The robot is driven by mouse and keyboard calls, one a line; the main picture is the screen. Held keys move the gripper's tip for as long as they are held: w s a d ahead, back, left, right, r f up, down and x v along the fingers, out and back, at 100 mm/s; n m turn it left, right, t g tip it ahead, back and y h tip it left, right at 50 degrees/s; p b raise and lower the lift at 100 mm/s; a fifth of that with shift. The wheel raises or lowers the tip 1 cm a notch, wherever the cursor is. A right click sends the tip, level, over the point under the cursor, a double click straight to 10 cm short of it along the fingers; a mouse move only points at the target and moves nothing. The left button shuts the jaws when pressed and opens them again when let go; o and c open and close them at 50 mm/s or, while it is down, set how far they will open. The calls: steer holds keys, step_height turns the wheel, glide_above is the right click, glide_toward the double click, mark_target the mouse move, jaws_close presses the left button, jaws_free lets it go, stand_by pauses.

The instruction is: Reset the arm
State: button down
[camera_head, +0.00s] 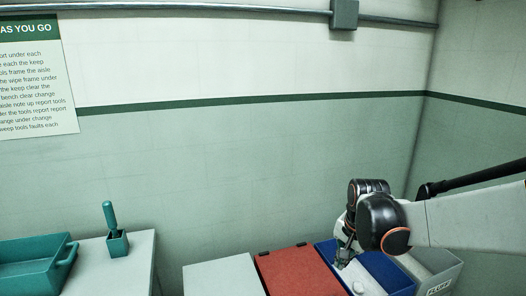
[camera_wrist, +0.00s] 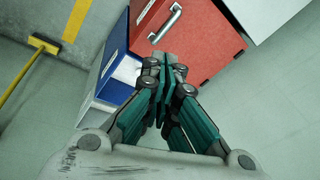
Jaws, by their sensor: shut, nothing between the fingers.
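My arm reaches in from the right of the head view, and my gripper (camera_head: 345,256) hangs at its end above the blue box (camera_head: 326,250). In the wrist view my gripper (camera_wrist: 166,72) has its teal fingers together, shut with nothing between them.
Left of the blue box are a red top (camera_head: 290,272) and a pale top (camera_head: 222,276). A grey bin (camera_head: 440,272) stands right. A table (camera_head: 140,262) holds a teal tray (camera_head: 30,265) and a teal holder (camera_head: 117,245).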

steer(key=s+a+r+n+t, duration=0.1)
steer(key=s+r+n+t, duration=0.1)
steer(key=s, duration=0.9)
steer(key=s+a+r+n+t, duration=0.1)
steer(key=s+r+n, duration=0.4)
steer(key=s, duration=0.6)
steer(key=shift+r+n+t, duration=0.15)
steer(key=shift+n+t, duration=0.35)
steer(key=shift+n, duration=0.7)
